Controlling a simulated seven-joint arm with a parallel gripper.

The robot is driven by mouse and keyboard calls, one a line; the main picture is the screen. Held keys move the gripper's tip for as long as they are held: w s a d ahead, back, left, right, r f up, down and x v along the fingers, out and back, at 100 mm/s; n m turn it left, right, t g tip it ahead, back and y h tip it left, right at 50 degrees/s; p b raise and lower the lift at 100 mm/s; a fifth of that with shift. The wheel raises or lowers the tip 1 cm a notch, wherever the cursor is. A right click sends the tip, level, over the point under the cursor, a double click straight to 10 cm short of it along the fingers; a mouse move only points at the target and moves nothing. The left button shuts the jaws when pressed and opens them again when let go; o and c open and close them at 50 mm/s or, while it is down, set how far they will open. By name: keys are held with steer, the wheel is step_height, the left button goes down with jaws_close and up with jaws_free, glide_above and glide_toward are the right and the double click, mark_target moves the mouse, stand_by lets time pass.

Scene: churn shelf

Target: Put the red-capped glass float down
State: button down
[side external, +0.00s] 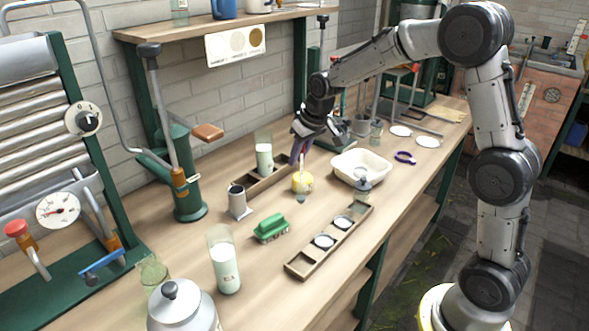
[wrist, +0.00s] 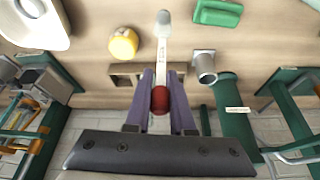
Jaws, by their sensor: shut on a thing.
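My gripper (side external: 302,152) has purple fingers, which also show in the wrist view (wrist: 160,98), shut on the red cap of the glass float (wrist: 161,98). The float's pale stem, with a printed scale, runs away from the fingers to a grey bulb (wrist: 163,18). In the side view the float (side external: 300,198) hangs roughly upright, bulb down, in front of a yellow round item (side external: 304,186). I cannot tell whether the bulb touches the bench.
A slotted wooden rack (side external: 298,267) lies in front, another (side external: 262,186) behind. Milk-filled glasses (side external: 224,268), a metal cup (side external: 238,203), a green brush (side external: 270,228) and a white tub (side external: 352,160) stand around. Bare bench (side external: 290,223) shows between brush and front rack.

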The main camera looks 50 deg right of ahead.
mark_target(301, 175)
steer(key=shift+s+x, duration=0.2)
steer(key=shift+x, duration=2.25)
steer(key=shift+f, duration=0.25)
steer(key=c, duration=0.8)
jaws_free()
steer(key=shift+o, duration=0.2)
